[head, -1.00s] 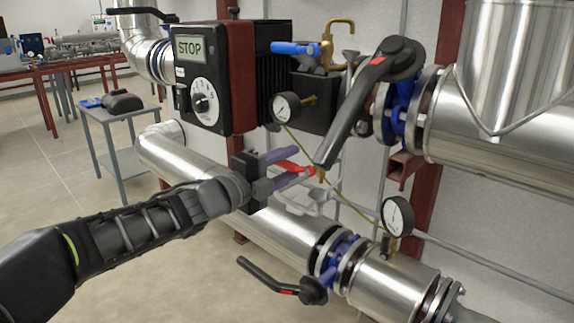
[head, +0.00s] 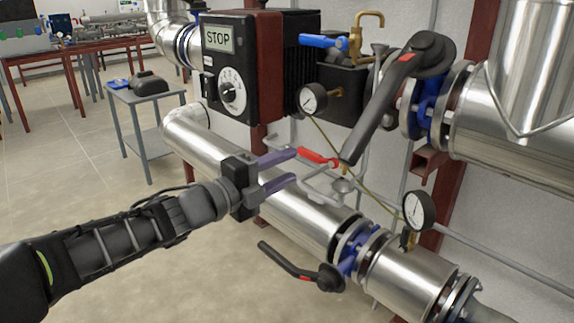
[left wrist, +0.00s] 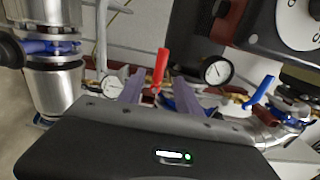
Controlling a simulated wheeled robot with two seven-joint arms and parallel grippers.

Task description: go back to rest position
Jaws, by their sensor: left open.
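My left gripper (head: 294,167) is open, with its two purple fingers pointing right in the head view. No object is between the fingers in that view. The red valve handle (head: 318,158) is just beyond the fingertips. In the left wrist view the red handle (left wrist: 160,68) stands ahead, between the lines of the two fingers (left wrist: 152,92); a gap to the fingers shows in the head view. My right gripper is not in view.
The pump box with the STOP display (head: 219,38) is behind the gripper. A long black lever (head: 385,105), two gauges (head: 313,99) and a lower black lever (head: 285,260) surround it. A steel pipe (head: 300,215) runs below. Open floor lies left, with a small grey table (head: 150,110).

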